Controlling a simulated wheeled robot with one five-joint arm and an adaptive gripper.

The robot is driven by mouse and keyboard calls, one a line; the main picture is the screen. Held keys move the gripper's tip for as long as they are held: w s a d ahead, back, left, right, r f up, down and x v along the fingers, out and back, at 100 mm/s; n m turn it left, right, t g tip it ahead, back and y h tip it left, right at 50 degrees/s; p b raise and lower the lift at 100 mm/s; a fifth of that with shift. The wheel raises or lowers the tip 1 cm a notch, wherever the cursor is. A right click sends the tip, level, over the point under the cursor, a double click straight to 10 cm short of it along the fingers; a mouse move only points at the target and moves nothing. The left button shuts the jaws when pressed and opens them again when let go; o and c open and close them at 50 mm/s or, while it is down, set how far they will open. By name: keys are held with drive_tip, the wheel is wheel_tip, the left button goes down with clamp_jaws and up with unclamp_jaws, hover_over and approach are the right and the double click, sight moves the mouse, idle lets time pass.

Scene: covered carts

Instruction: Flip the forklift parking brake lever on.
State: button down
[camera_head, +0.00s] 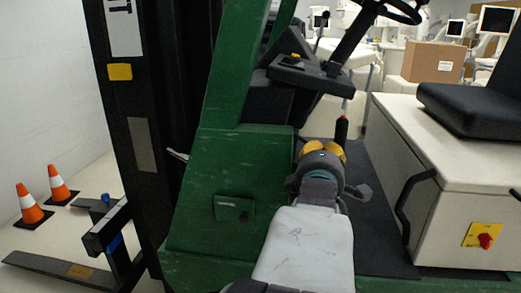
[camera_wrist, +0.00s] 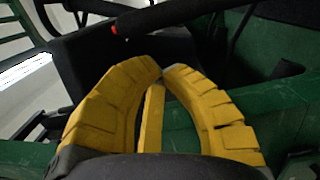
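The parking brake lever (camera_head: 341,130) has a black grip and stands on the forklift floor, just beyond my gripper in the head view. In the wrist view, a black grip with a red tip, which looks like the same lever (camera_wrist: 165,17), runs across the top of the picture. My gripper (camera_head: 323,148) has yellow padded fingers. In the wrist view, the fingertips (camera_wrist: 163,71) come together with almost no gap and nothing held between them. They appear apart from the lever. The lever's base is hidden in the wrist view.
The green forklift body (camera_head: 215,180) stands left of my arm. The steering wheel (camera_head: 392,10) and dashboard (camera_head: 300,72) are above. A cream seat box (camera_head: 440,150) with a black seat (camera_head: 475,108) is at right. Orange cones (camera_head: 30,203) stand far left.

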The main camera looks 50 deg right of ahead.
drive_tip(key=x, duration=0.7)
drive_tip(key=shift+d+b, duration=0.25)
drive_tip(key=shift+b, duration=0.25)
